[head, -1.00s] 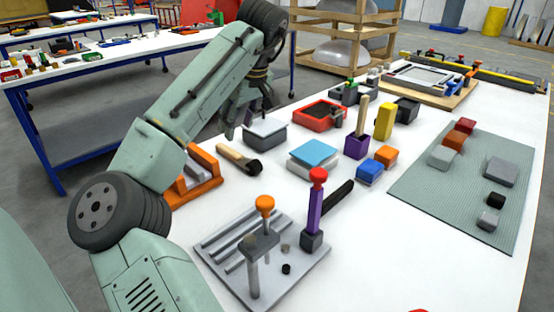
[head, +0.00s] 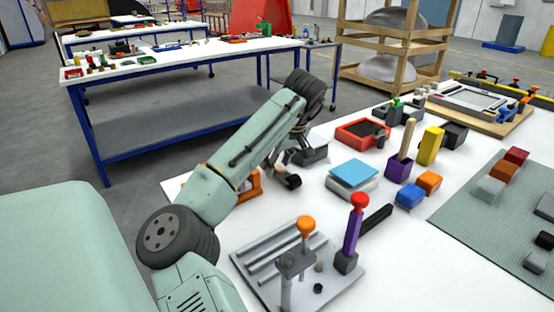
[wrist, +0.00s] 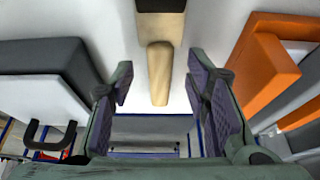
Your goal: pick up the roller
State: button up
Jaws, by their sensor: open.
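The roller lies on the white table. In the head view its black head (head: 291,181) shows just beside my arm, and most of its handle is hidden behind the arm. In the wrist view its pale wooden handle (wrist: 160,72) points down between my fingers, with the dark head cut off at the top edge. My gripper (wrist: 160,82) is open, one finger on each side of the handle's end, with nothing held. Whether the fingers are level with the handle is hard to tell. In the head view the gripper is mostly hidden behind my own arm.
A grey box (wrist: 45,65) stands left of the handle in the wrist view, and an orange holder (wrist: 262,70) stands close on the right. In the head view, a blue-topped block (head: 353,173) and a grey fixture plate (head: 258,262) with upright tools are nearby.

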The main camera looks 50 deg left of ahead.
jog(key=shift+a+f, duration=0.15)
jog(key=shift+f, duration=0.25)
jog(key=shift+c, duration=0.2)
grip_shut()
dwell(0.3)
